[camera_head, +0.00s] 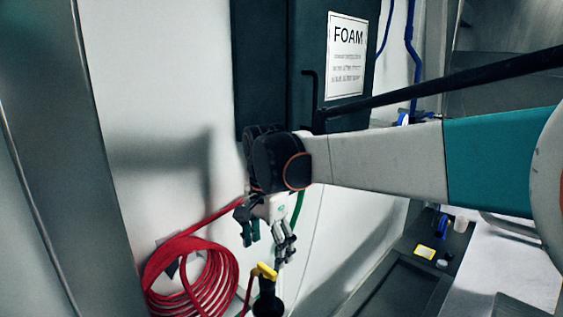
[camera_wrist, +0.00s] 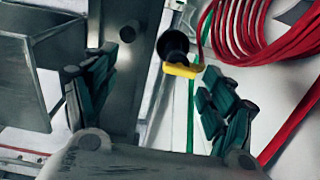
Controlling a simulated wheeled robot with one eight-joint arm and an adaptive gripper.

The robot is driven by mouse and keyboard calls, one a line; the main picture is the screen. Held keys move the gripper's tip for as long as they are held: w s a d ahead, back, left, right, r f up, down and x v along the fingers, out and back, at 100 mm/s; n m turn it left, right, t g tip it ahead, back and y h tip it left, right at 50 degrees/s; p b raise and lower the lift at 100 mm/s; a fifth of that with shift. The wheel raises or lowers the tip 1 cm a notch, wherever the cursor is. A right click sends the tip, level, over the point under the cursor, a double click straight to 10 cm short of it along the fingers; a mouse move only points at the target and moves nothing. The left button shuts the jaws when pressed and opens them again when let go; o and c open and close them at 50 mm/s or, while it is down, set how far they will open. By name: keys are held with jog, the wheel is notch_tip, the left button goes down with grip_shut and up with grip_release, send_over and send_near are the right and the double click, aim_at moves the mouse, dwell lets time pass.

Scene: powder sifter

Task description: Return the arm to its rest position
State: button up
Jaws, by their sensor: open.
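My gripper (camera_head: 267,236) hangs from the end of my arm, which reaches across the head view from the right. Its fingers point down and are spread apart with nothing between them. In the wrist view my gripper (camera_wrist: 155,110) shows its two dark green finger pads wide apart. A black fitting with a yellow handle (camera_head: 266,272) stands below the gripper in the head view. The same yellow handle (camera_wrist: 183,70) shows between and beyond the fingers in the wrist view. The gripper does not appear to hold it.
A coiled red hose (camera_head: 190,283) hangs on the white wall at lower left. A dark cabinet with a FOAM sign (camera_head: 346,55) is behind my arm. A black bar (camera_head: 450,82) crosses above my arm. A dark tray (camera_head: 395,290) lies at lower right.

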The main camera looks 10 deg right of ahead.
jog(key=s+d+f+n+t+b, duration=0.3)
jog(key=s+d+f+n+b, duration=0.2)
jog(key=s, duration=0.4)
jog(key=s+d+f+n+t+b, duration=0.4)
jog(key=s+d+f+n+b, duration=0.2)
jog(key=s+f, duration=0.2)
notch_tip(320, 180, down, 3)
jog(key=shift+s+d+r+b, duration=0.15)
jog(key=shift+s+r+b, duration=0.05)
jog(key=shift+s+b, duration=0.15)
